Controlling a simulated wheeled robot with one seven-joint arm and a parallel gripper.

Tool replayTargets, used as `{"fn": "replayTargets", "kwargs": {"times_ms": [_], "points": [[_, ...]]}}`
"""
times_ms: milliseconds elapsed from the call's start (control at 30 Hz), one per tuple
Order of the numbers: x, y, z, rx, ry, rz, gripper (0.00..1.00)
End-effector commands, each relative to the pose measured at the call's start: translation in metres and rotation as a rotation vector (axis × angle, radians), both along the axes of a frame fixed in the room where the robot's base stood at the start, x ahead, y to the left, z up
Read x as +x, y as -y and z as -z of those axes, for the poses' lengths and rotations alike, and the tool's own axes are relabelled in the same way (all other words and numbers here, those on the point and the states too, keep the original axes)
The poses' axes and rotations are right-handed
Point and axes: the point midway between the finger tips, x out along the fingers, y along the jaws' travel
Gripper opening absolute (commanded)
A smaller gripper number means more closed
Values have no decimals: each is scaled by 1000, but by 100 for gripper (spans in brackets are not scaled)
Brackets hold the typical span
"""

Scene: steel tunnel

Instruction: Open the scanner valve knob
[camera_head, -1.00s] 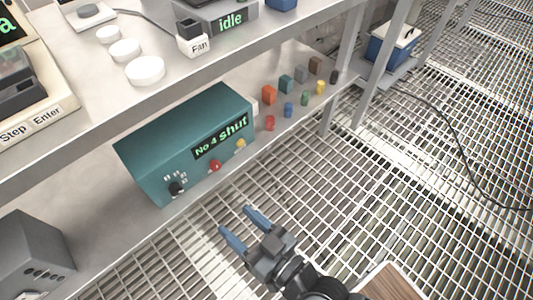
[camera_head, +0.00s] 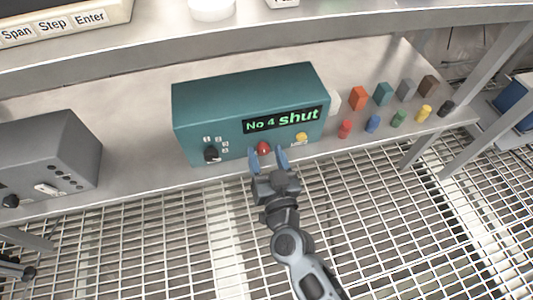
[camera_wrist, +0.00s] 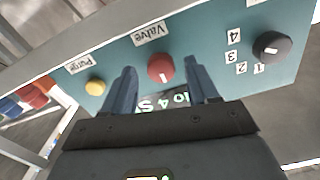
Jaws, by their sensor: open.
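The teal scanner box (camera_head: 210,101) stands on the lower shelf, and its display (camera_head: 282,121) reads "No 4 shut". The red valve knob (camera_head: 263,148) is at the middle of its front, and the wrist view shows it (camera_wrist: 161,67) under a "Valve" label (camera_wrist: 150,33). My gripper (camera_head: 267,157) is open in front of the box. In the wrist view my two blue fingers (camera_wrist: 160,82) stand on either side of the red knob, with gaps visible. Whether the fingertips reach the knob's depth is hard to tell.
A black selector knob (camera_wrist: 271,46) marked 1 to 4 and a yellow "Purge" knob (camera_wrist: 95,86) flank the valve knob. A grey box (camera_head: 45,160) stands to the left. Several coloured blocks and pegs stand to the right. The upper shelf edge (camera_head: 300,32) runs above.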

Motion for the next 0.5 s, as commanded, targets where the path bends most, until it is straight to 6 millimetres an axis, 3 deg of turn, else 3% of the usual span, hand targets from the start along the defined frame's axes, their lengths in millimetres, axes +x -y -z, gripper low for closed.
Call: {"fn": "replayTargets", "kwargs": {"times_ms": [367,500], "points": [[9,-3,0,1,0,0,59],[9,-3,0,1,0,0,48]]}}
